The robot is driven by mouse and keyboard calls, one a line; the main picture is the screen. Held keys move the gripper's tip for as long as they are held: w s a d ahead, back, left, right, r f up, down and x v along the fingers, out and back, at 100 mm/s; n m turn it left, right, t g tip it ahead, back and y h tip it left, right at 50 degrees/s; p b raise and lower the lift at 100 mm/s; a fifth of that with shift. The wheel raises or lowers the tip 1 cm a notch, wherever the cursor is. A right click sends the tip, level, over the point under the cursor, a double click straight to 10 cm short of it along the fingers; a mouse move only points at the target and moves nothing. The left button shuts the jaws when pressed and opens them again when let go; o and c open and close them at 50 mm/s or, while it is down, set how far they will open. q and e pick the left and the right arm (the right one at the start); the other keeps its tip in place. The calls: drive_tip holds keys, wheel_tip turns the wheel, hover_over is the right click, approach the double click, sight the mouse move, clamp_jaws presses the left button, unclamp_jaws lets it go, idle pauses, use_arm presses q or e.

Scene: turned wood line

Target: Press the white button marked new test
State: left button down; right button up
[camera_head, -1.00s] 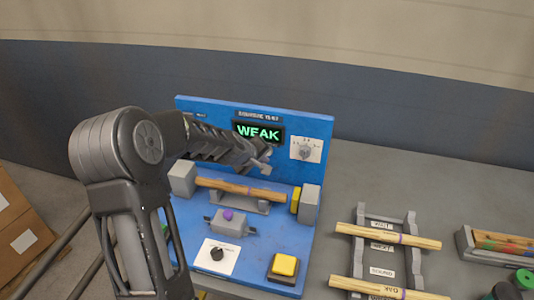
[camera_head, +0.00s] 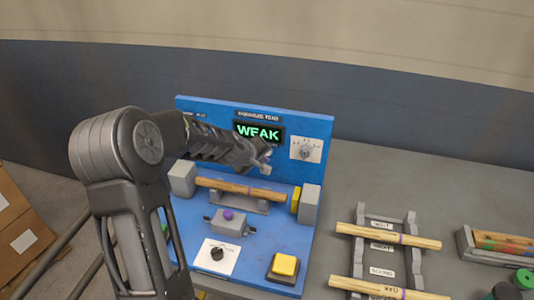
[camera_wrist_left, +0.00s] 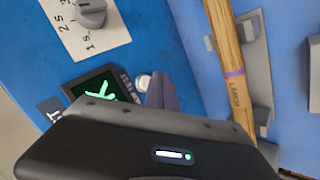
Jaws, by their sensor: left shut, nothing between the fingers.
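A white round button (camera_wrist_left: 143,82) shows in the left wrist view on the blue panel, beside the display. Its marking cannot be read. In the head view it is hidden behind my left gripper. My left gripper (camera_head: 262,158) is shut and empty, in front of the upright blue panel (camera_head: 215,112), just below the display. In the left wrist view its fingertips (camera_wrist_left: 161,92) are close beside the button; I cannot tell whether they touch it. The green display (camera_head: 259,133) reads WEAK. My right gripper is not in view.
A wooden rod (camera_head: 240,189) marked LARCH lies across the tester below my gripper. A dial (camera_head: 305,151) is to the right of the display. A yellow button (camera_head: 285,265) is at the front. A rack (camera_head: 415,262) with rods stands to the right.

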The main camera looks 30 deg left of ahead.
use_arm(q)
drive_tip(key=shift+w, duration=0.1)
idle(0.3)
drive_tip(key=shift+w+a, duration=0.15)
drive_tip(key=shift+w, duration=0.15)
drive_tip(key=shift+w+a+p, duration=0.1)
drive_tip(key=shift+w+p, duration=0.2)
drive_tip(key=shift+w, duration=0.05)
idle(0.7)
drive_tip(key=shift+s, duration=0.1)
drive_tip(key=shift+s+d+b, duration=0.25)
drive_tip(key=shift+s+b, duration=0.3)
drive_tip(key=shift+s, duration=0.1)
drive_tip(key=shift+s+d+b, duration=0.3)
drive_tip(key=shift+s+b, duration=0.1)
drive_tip(key=shift+s, duration=0.4)
drive_tip(key=shift+s+d+b, duration=0.25)
drive_tip(key=shift+s+b, duration=0.2)
drive_tip(key=shift+s, duration=0.3)
drive_tip(key=shift+s+d+b, duration=0.3)
drive_tip(key=shift+s+b, duration=0.1)
drive_tip(key=shift+s, duration=0.4)
